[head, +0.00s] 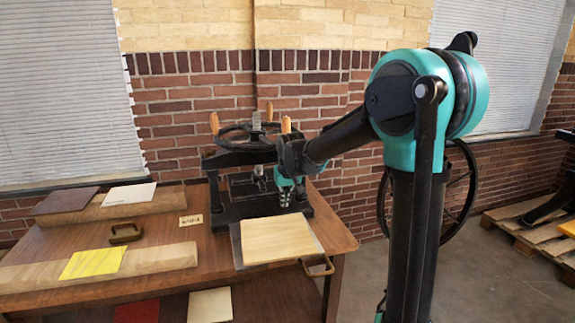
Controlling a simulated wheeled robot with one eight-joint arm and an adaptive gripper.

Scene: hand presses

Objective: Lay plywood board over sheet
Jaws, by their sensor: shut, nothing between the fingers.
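The plywood board (282,243), pale and square, lies flat on the table in front of the press. It covers most of a thin grey plate (238,258), whose edge shows at the left. Any sheet beneath the board is hidden. My gripper (286,205) points down with its fingers together and empty. It is over the far edge of the board, in front of the press; I cannot tell its exact height above it.
The black hand press (222,202) with its handwheel (246,136) stands close behind the board. A brass handle (318,268) sticks out at the near right. At left are a yellow sheet (93,262), a white sheet (129,193) and a dark brown board (64,201).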

